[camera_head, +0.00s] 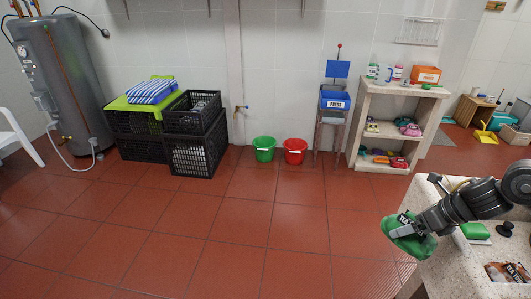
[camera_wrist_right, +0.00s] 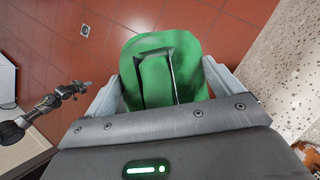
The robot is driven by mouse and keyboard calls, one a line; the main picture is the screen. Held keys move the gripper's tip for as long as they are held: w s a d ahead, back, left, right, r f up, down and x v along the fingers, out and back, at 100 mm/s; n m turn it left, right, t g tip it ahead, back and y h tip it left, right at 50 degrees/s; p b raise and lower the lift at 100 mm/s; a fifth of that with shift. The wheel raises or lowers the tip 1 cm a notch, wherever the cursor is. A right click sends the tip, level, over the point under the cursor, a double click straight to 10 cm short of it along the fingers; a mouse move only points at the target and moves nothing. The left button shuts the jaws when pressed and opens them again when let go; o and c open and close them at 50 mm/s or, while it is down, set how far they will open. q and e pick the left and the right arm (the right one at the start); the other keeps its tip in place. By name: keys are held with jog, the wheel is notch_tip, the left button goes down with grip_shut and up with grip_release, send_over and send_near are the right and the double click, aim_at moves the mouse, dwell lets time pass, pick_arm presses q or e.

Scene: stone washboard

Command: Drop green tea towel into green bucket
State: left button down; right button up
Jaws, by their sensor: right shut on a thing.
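The green tea towel (camera_head: 420,246) hangs from my right gripper (camera_head: 400,226) at the left edge of the stone washboard (camera_head: 455,272), in the head view. In the right wrist view the towel (camera_wrist_right: 150,60) is bunched between the two fingers of the right gripper (camera_wrist_right: 163,85), which is shut on it. The green bucket (camera_head: 264,153) stands on the tiled floor near the back wall, well away from the gripper and towel. My left gripper (camera_wrist_right: 75,89) shows small at the left of the wrist view; its jaw opening is unclear.
A red bucket (camera_head: 295,152) stands just right of the green one. Black crates (camera_head: 195,150) are to its left. A shelf (camera_head: 365,130) with shoes and bottles stands at right. A green block (camera_head: 475,231) lies on the washboard. The middle floor is clear.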

pick_arm(q)
jog(key=s+f+p, duration=0.1)
jog(key=s+p, duration=0.3)
jog(key=s, duration=0.5)
jog(key=shift+a+f+g, duration=0.2)
jog(key=shift+f+g, duration=0.05)
jog(key=shift+g, duration=0.05)
pick_arm(e)
jog(key=s+a+f+n+g+h, duration=0.1)
jog(key=s+a+f+n+g, duration=0.1)
jog(key=s+a+n+g, duration=0.3)
jog(key=s+a+f+n+g+h, duration=0.1)
jog(key=s+a+f+n+g, duration=0.2)
jog(key=a+n, duration=0.8)
jog(key=s+n+g, duration=0.1)
jog(key=n+g, duration=0.1)
jog(key=n, duration=0.2)
jog(key=shift+s+a+f+n, duration=0.25)
jog(key=shift+s+n, duration=0.15)
